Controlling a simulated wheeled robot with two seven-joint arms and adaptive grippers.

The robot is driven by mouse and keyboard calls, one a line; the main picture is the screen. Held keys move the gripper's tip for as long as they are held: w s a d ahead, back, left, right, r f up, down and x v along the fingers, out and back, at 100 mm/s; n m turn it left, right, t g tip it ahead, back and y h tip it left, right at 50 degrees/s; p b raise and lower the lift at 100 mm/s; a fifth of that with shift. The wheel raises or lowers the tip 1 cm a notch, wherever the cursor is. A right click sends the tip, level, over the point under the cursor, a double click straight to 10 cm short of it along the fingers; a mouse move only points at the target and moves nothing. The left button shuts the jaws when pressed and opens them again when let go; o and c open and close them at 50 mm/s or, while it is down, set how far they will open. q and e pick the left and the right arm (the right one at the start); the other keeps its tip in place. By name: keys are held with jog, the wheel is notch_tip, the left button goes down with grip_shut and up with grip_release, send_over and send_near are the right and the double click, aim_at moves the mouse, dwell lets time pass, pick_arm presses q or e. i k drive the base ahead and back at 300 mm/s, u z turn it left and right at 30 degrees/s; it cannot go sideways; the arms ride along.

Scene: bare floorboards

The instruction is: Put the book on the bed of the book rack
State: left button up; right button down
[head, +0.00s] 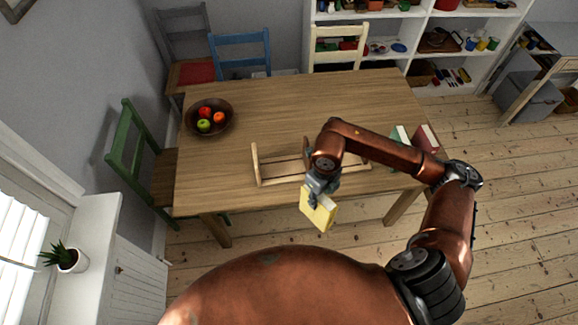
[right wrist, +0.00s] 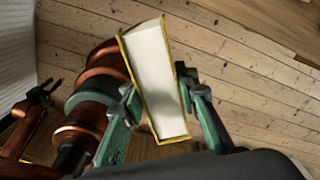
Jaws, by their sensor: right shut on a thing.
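The yellow book (head: 318,208) is in my right gripper (head: 318,190), which is shut on it. In the head view the book shows over the table's front edge, in front of the rack; its height above the table is hard to judge. In the right wrist view the book (right wrist: 157,80) is between the two teal fingers, with its white page edges and yellow cover showing. The wooden book rack (head: 257,166) stands on the table, partly hidden behind my right arm and gripper.
The wooden table (head: 290,110) holds a bowl of fruit (head: 229,130) at the left. A green book (head: 400,134) and a dark red book (head: 427,138) stand at the right. A green chair (head: 125,140) is at the left side. The table's back middle is clear.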

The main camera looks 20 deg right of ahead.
aim_at(290, 168)
jog(key=i, duration=0.95)
